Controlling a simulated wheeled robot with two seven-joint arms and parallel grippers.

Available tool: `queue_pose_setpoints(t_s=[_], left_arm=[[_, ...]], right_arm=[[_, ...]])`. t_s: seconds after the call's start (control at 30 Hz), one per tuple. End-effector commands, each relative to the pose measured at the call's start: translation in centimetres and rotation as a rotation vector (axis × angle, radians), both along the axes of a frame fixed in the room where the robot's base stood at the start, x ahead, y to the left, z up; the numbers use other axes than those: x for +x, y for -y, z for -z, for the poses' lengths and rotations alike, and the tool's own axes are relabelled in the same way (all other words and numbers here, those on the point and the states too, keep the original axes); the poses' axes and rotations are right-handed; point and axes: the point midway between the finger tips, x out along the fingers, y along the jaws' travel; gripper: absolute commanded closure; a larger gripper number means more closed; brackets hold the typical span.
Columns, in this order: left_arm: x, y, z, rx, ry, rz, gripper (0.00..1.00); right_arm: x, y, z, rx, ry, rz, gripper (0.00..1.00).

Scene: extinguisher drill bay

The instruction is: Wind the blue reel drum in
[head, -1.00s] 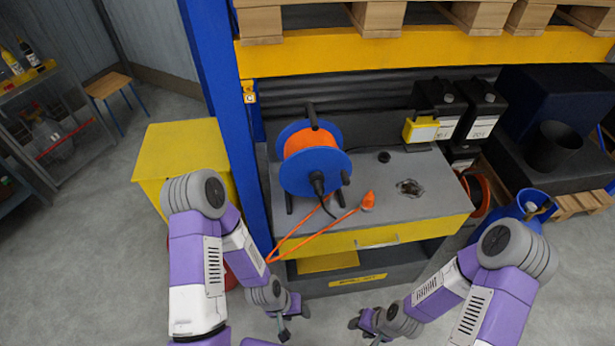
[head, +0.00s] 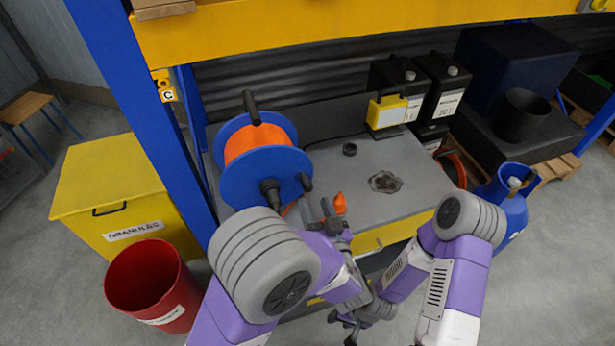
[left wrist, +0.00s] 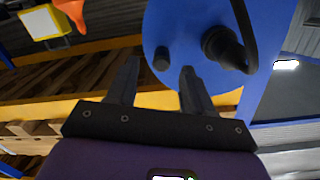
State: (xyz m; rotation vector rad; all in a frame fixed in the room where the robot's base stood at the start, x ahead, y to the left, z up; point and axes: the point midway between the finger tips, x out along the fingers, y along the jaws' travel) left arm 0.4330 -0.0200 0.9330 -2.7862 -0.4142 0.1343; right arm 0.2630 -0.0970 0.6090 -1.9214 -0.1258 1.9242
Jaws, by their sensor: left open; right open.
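The blue reel drum (head: 245,180) stands on the grey bench with orange cable (head: 258,142) wound between its flanges. A black hub piece (head: 270,192) and a small black knob (head: 306,181) stick out of its front face. My left gripper (head: 330,212) is open and empty, just in front and to the right of the drum. In the left wrist view its fingers (left wrist: 157,72) point toward the drum's blue face (left wrist: 190,25), near the small knob (left wrist: 161,58). Contact cannot be told. My right gripper (head: 348,328) is open, low before the bench.
The grey bench top (head: 400,207) holds an orange cable end (head: 340,204), a black cap (head: 349,149) and a dark patch (head: 385,182). A blue rack post (head: 140,110) rises left of the drum. A red bin (head: 150,285) and blue canister (head: 503,205) flank the bench.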

Motion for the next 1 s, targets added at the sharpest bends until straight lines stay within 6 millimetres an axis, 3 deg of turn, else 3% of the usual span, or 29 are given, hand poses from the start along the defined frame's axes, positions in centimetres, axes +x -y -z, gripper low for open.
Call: queue_pose_setpoints(t_s=[0.17, 0.63, 1.0], left_arm=[[-0.3, 0.2, -1.0, 0.022, 0.040, -0.024, 0.49], [5.8, -1.9, -1.0, 0.021, 0.039, -0.025, 0.49], [6.3, -2.0, -1.0, 0.022, 0.039, -0.022, 0.50]], right_arm=[[-0.1, 0.0, 0.7, 0.000, -0.001, 0.000, 0.57], [-0.1, 0.0, 1.9, 0.000, -0.001, 0.000, 0.57], [0.0, 0.0, 1.9, 0.000, -0.001, 0.000, 0.57]])
